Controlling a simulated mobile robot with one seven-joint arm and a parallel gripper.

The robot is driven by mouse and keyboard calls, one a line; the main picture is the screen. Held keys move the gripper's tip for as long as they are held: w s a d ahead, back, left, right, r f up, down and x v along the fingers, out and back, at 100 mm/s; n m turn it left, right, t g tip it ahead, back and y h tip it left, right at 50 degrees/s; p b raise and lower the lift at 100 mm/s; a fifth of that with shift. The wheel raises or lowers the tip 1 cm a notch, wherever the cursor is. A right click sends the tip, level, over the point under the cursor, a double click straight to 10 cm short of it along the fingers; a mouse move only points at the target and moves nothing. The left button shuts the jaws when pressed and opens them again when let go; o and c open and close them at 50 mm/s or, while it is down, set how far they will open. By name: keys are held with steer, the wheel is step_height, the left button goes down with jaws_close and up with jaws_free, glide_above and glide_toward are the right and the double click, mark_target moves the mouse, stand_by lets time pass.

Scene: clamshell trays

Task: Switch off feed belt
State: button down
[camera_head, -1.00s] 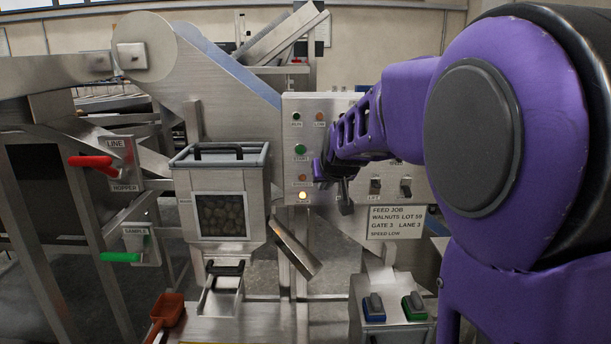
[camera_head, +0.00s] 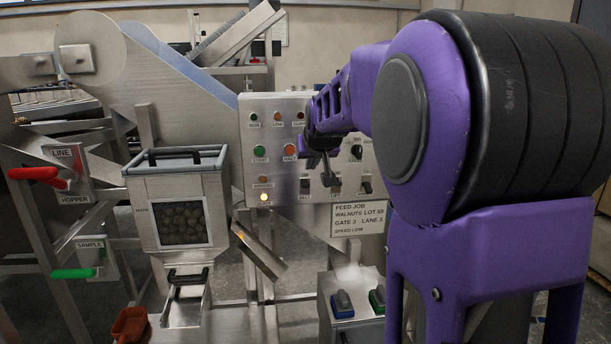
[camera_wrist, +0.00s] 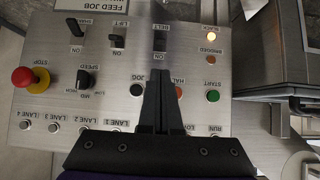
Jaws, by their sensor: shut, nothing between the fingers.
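The steel control panel (camera_head: 275,140) stands mid-picture in the head view. Its lower row has the BELT switch (camera_head: 305,186), LIFT switch (camera_head: 335,188) and a third switch (camera_head: 366,184). My gripper (camera_head: 328,179) is shut and empty, in front of the panel near the LIFT switch in the head view. In the wrist view the panel is upside down. The shut fingertips (camera_wrist: 160,72) point at the dark BELT lever (camera_wrist: 160,40), just short of it in the picture. Contact and the lever's exact position cannot be told.
An amber lamp (camera_head: 264,197) glows on the panel's lower left. A red STOP button (camera_wrist: 23,78), green START button (camera_wrist: 212,95) and several lane buttons are on the panel. A hopper (camera_head: 180,205) of walnuts stands left; a FEED JOB sign (camera_head: 360,218) hangs below the switches.

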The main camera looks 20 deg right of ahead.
mark_target(306, 186)
steer(key=x, duration=1)
steer(key=shift+f+b, duration=0.2)
steer(key=shift+b, duration=0.1)
steer(key=shift+s+r+t, duration=0.1)
steer(key=shift+s+t, duration=0.05)
steer(key=shift+t, duration=0.15)
